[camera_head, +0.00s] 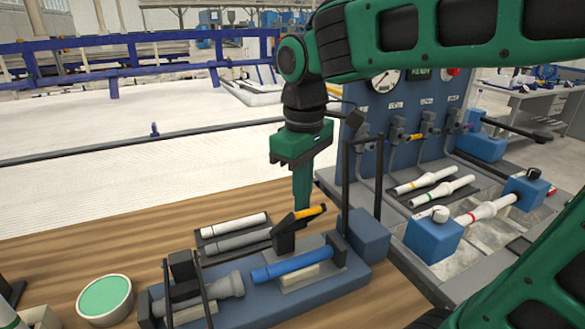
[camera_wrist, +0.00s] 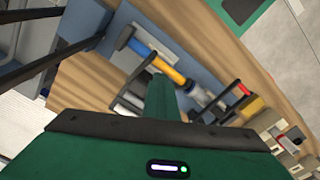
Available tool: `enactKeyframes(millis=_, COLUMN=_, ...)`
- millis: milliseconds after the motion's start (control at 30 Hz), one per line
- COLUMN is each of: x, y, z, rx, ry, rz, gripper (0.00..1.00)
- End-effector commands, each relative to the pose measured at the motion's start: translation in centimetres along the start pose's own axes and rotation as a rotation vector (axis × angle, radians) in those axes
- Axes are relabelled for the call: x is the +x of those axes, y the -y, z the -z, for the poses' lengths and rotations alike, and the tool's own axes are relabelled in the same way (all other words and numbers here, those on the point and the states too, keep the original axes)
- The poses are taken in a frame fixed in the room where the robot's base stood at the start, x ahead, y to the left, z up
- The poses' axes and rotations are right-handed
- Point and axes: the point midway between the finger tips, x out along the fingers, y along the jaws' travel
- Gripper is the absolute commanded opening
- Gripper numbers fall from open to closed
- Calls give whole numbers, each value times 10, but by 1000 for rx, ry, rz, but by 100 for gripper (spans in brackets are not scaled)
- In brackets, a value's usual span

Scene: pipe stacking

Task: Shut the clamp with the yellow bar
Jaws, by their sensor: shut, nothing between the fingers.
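The black clamp (camera_head: 285,236) with the yellow bar (camera_head: 311,212) stands on the blue fixture, beside a blue pipe (camera_head: 297,263). The bar slants up to the right, above the pipe's level. In the wrist view the yellow bar (camera_wrist: 167,68) appears just beyond my fingertips, with the blue pipe (camera_wrist: 139,46) close by. My gripper (camera_head: 302,206) is shut and empty, pointing down right at the bar in the head view. I cannot tell whether the fingers touch the bar.
A second black clamp (camera_head: 184,272) stands over a grey pipe (camera_head: 218,285) at the left of the fixture. A rack with two pipes (camera_head: 235,230) lies behind. A green-topped round container (camera_head: 104,297) is at lower left. A gauge panel (camera_head: 395,110) stands behind right.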

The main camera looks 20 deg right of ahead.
Motion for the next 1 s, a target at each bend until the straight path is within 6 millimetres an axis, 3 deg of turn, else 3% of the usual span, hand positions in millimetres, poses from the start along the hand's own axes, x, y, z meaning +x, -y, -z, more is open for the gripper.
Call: enactKeyframes(millis=1000, x=17, y=14, z=-24, rx=-2, ry=4, rz=1, gripper=0)
